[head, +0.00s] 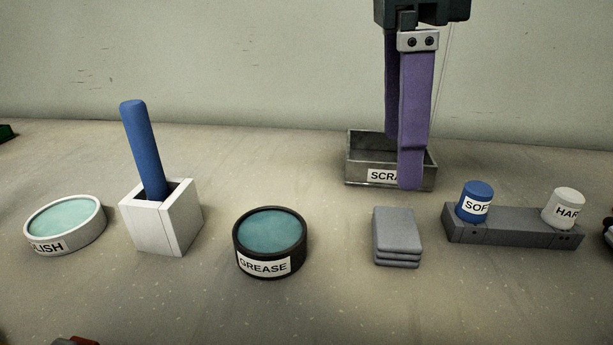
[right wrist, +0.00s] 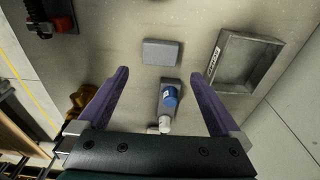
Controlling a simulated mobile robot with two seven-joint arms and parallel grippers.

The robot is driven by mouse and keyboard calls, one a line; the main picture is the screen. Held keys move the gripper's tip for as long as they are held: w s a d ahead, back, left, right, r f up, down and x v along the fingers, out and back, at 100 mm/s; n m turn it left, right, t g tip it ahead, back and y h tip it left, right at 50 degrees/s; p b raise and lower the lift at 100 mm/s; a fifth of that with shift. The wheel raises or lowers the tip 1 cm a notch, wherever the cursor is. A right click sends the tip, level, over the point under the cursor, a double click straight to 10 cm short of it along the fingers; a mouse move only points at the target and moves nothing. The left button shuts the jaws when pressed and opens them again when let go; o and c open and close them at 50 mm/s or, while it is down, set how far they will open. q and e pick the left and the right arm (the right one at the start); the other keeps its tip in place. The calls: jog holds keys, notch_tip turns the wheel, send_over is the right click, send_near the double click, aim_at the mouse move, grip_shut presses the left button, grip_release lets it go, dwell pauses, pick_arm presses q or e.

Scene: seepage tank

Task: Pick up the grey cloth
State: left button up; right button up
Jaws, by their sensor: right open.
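The grey cloth (head: 396,237) is folded in a flat stack of layers on the table, right of the middle in the head view. In the right wrist view the cloth (right wrist: 161,52) lies flat beyond the gap between the fingertips. My right gripper (head: 401,162) is open and empty, with purple fingers pointing down. In the head view it hangs in front of the scrap tray, above and behind the cloth, apart from it. The right wrist view shows both fingers of the gripper (right wrist: 159,76) spread wide. My left gripper is not in view.
The scrap tray (head: 425,178) stands behind the cloth. A grey holder (head: 515,232) with blue SOFT (head: 475,200) and white HARD (head: 564,208) pieces is right of it. Left are the GREASE tub (head: 270,243), a white box (head: 163,225) with a blue rod (head: 143,150), and another tub (head: 64,224).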

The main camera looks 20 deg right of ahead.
send_over(396, 225)
jog(key=a, duration=0.1)
notch_tip(396, 225, down, 4)
jog(key=shift+f, duration=0.25)
jog(key=f, duration=0.3)
jog(key=d+f, duration=0.1)
jog(key=f, duration=0.1)
jog(key=shift+f, duration=0.1)
jog(key=shift+c, duration=0.2)
jog(key=c, duration=1)
